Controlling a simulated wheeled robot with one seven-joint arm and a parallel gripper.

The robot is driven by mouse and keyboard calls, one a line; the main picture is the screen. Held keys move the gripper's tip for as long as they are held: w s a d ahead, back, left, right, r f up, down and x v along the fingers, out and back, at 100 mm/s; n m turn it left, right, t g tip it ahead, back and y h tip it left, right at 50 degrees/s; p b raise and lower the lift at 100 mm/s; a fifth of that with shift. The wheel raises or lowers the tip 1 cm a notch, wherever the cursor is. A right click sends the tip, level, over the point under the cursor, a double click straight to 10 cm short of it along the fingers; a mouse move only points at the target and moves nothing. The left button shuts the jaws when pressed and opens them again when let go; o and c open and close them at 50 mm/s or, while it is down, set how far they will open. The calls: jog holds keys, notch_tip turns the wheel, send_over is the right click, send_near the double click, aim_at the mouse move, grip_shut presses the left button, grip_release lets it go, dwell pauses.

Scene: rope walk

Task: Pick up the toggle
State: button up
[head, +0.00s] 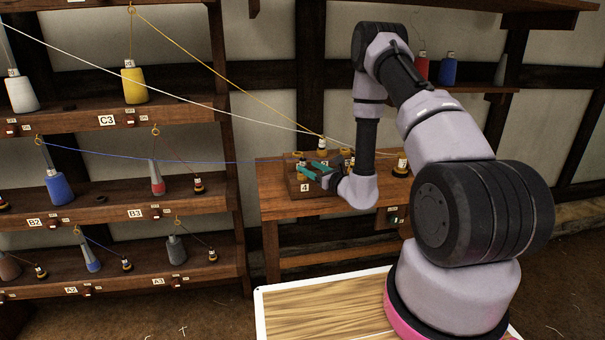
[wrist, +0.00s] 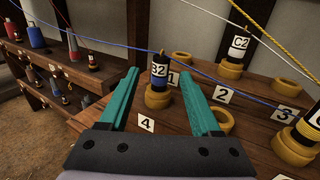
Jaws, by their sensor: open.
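A toggle marked B2 (wrist: 158,72), dark with a white label and a blue band, stands upright in a yellow ring (wrist: 157,98) on the wooden bench block. A blue cord meets its top. My gripper (wrist: 159,78) has two teal fingers, open, one on each side of the toggle in the wrist view. Whether they touch it, or how far short they stop, I cannot tell. In the head view my gripper (head: 312,171) is over the numbered block, and the toggle is small there. A toggle marked C2 (wrist: 238,50) stands in another ring farther back.
A yellow-banded toggle (wrist: 306,126) stands at the wrist view's right edge. Empty rings (wrist: 216,120) are to the right and behind. Blue, white and yellow cords cross above the block. A rack of bobbins (head: 120,120) stands left.

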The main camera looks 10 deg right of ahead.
jog(key=x, duration=0.7)
jog(key=shift+w+f, duration=0.1)
jog(key=shift+w, duration=0.2)
grip_shut()
